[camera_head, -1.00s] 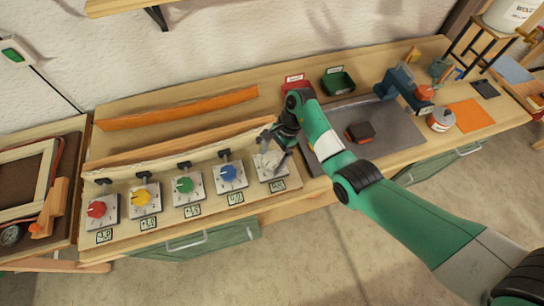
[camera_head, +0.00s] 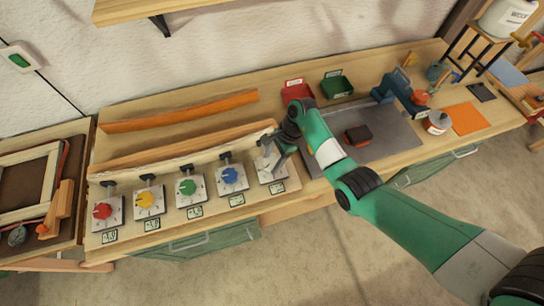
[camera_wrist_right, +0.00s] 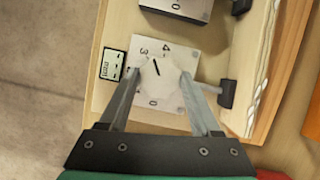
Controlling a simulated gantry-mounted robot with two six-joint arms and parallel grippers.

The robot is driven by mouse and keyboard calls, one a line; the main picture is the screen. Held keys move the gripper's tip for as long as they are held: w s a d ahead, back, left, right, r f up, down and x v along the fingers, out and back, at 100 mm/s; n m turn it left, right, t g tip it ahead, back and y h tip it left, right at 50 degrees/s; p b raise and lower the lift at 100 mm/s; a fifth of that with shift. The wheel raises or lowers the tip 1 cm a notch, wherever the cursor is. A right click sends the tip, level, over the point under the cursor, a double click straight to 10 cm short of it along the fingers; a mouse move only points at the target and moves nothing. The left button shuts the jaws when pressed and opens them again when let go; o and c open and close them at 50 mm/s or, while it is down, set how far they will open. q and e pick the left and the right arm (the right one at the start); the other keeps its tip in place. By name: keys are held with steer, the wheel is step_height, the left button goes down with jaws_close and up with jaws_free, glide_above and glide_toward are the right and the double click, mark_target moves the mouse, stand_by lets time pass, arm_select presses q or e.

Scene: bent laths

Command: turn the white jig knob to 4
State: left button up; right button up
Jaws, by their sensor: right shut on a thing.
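The white jig knob (camera_wrist_right: 164,80) is on a pale dial plate (camera_wrist_right: 144,44) with printed numbers; 3, 4 and 0 can be read in the right wrist view. A dark pointer line on the knob points up toward the gap between 3 and 4. My right gripper (camera_wrist_right: 160,76) is shut on the knob, with a finger on each side. In the head view my right gripper (camera_head: 273,155) is over the rightmost dial plate (camera_head: 279,184) and mostly hides the knob. My left gripper is not in view.
Blue (camera_head: 230,176), green (camera_head: 187,187), yellow (camera_head: 146,200) and red (camera_head: 102,211) knobs stand in a row to the left. A dark clamp (camera_wrist_right: 227,93) stands close beside the white knob's plate. An orange lath (camera_head: 180,111) lies behind. A grey mat (camera_head: 385,145) is to the right.

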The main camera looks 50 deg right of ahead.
steer(key=m+p, duration=0.1)
steer(key=p, duration=0.1)
steer(key=m+t+p, duration=0.1)
steer(key=m+p, duration=0.2)
steer(key=p, duration=0.1)
steer(key=shift+s+a+r+t+h, duration=0.1)
steer(key=shift+r+t+h, duration=0.2)
steer(key=shift+r, duration=0.05)
steer(key=shift+f+m+h+p, duration=0.25)
steer(key=shift+m+h+p, duration=0.05)
steer(key=shift+m+p, duration=0.8)
steer(key=o, duration=1.4)
steer(key=shift+c, duration=0.2)
steer(key=shift+t, duration=0.3)
steer(key=p+v, duration=0.4)
steer(key=v, duration=0.7)
steer(key=shift+r, duration=0.25)
